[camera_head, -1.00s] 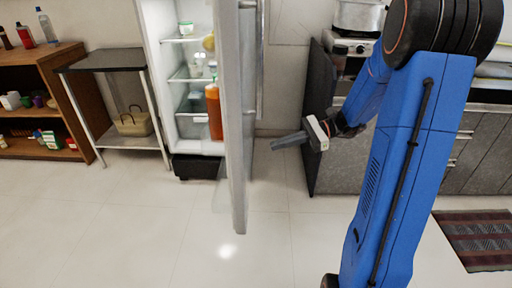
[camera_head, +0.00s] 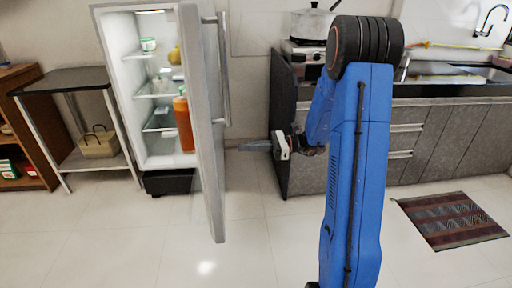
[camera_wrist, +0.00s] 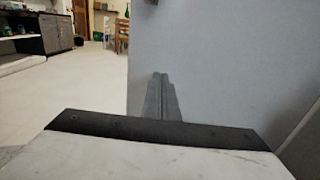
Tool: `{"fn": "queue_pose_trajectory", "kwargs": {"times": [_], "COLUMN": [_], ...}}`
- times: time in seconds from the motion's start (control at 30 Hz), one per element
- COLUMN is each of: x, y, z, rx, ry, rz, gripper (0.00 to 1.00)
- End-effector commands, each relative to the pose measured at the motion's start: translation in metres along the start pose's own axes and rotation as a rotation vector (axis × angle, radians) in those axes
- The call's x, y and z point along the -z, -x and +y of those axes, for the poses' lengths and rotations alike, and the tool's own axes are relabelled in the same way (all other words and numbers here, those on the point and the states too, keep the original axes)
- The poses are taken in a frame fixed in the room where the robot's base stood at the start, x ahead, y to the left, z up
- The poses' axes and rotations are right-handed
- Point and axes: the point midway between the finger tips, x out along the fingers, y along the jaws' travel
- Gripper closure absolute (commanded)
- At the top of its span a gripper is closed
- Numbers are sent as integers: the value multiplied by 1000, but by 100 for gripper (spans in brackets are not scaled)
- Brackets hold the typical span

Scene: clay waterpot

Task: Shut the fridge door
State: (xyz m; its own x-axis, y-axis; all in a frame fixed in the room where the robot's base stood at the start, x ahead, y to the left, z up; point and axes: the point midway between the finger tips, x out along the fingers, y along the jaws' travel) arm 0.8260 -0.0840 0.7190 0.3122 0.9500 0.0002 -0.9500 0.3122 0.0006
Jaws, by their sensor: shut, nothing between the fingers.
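The fridge (camera_head: 128,97) stands at the back left in the head view, with its lit shelves showing. Its door (camera_head: 204,130) is wide open and swung out toward me, seen nearly edge-on, with a long vertical handle (camera_head: 223,70) on its right side. My gripper (camera_head: 244,147) is shut and empty, to the right of the door at about the height of its lower half, pointing left toward it. In the wrist view my shut fingers (camera_wrist: 159,97) point at a large plain grey surface (camera_wrist: 220,65), which looks like the door. I cannot tell whether they touch it.
An orange bottle (camera_head: 183,122) stands inside the fridge. A black-topped side table (camera_head: 67,80) with a basket is to the left. Grey counters (camera_head: 440,140) and a stove with a pot (camera_head: 312,23) are on the right. The floor in front is clear, with a striped mat (camera_head: 452,219) at right.

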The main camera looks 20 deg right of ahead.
Motion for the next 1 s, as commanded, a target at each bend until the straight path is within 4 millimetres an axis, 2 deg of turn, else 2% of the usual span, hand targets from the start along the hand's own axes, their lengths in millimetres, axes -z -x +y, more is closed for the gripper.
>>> {"fn": "queue_pose_trajectory", "kwargs": {"times": [0.1, 0.3, 0.5, 1.0], "x": [0, 0, 0, 0], "y": [-21, -50, -69, -76], "z": [1, 1, 1, 0], "rx": [-4, -3, -2, 0], "ry": [0, 0, 0, 0], "rz": [0, -1, 0, 0], "gripper": [100, 100, 100, 100]}}
